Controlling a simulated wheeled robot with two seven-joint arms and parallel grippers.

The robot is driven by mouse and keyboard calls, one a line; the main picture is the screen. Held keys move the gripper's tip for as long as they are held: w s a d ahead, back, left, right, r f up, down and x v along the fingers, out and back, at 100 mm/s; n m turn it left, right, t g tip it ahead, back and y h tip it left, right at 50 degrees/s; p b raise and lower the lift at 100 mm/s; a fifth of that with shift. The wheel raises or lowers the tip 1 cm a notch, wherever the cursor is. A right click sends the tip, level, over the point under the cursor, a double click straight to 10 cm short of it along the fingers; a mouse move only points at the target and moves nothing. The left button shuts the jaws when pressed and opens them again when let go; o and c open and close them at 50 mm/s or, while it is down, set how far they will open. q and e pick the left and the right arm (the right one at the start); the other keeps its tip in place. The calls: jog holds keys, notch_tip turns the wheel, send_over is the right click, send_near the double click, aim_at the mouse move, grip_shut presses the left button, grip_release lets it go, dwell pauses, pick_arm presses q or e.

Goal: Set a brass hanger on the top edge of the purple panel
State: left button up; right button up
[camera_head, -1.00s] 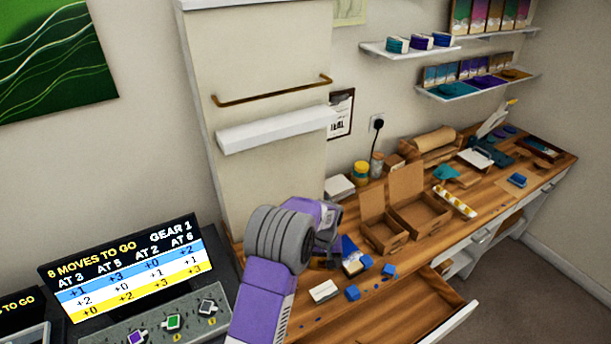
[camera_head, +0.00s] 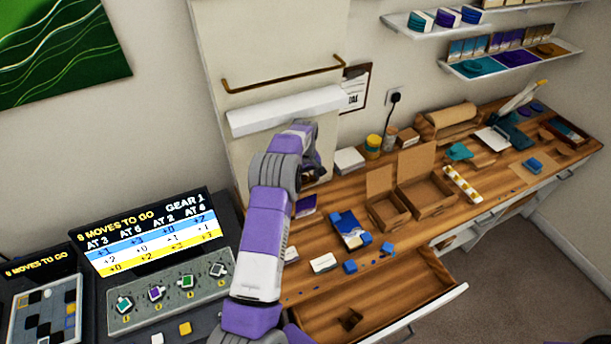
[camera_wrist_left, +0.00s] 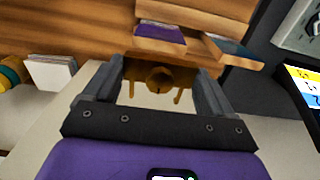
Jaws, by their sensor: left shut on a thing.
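My left gripper (camera_head: 312,174) is in front of the pale wall board, below the white ledge, above the back of the bench. In the left wrist view the left gripper (camera_wrist_left: 158,90) is shut on a small brass hanger (camera_wrist_left: 158,78), whose rounded middle and two prongs show between the fingers. My right gripper is in neither view.
A brass rail (camera_head: 285,80) and a white ledge (camera_head: 285,110) are on the wall board. A blue panel (camera_head: 350,230), small blue blocks and open cardboard boxes (camera_head: 425,190) stand on the bench. An open drawer (camera_head: 375,295) juts out in front. A screen console (camera_head: 150,240) stands left.

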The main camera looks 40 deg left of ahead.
pick_arm(q)
jog(key=b, duration=0.2)
send_over(305, 195)
notch_tip(305, 195, down, 4)
jog(key=shift+f, duration=0.2)
jog(key=shift+f+b, duration=0.45)
jog(key=shift+f, duration=0.05)
jog(key=shift+f+b, duration=0.2)
jog(key=shift+b, duration=0.15)
dwell(0.3)
jog(key=shift+f, duration=0.3)
jog(key=shift+f+b, duration=0.2)
jog(key=shift+b, duration=0.25)
jog(key=shift+f, duration=0.2)
